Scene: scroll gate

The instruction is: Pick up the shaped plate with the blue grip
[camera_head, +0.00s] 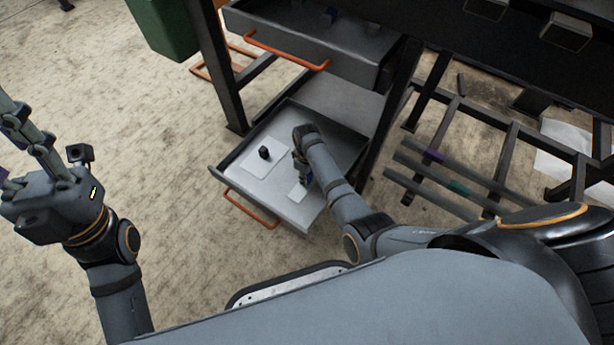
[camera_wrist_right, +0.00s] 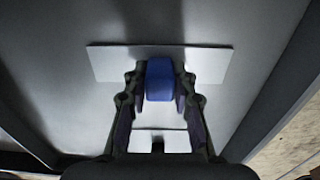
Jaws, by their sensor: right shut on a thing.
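The shaped plate is a flat pale plate (camera_head: 298,193) in the open lower drawer, partly hidden by my right arm and gripper in the head view. In the right wrist view the plate (camera_wrist_right: 110,63) lies crosswise beyond the fingers, with its blue grip (camera_wrist_right: 159,82) standing between them. My right gripper (camera_head: 304,180) is shut on the blue grip. Whether the plate touches the drawer floor is unclear. My left gripper (camera_head: 22,160) is at the left edge, away from the drawers; its fingers look spread, with the tips cut off by the frame.
A second pale plate with a black grip (camera_head: 265,154) lies left in the lower drawer (camera_head: 325,150). The upper drawer (camera_head: 290,40) is also open above it. A dark rack with bars (camera_head: 440,170) stands right. A green bin (camera_head: 162,25) is at the back. The left floor is clear.

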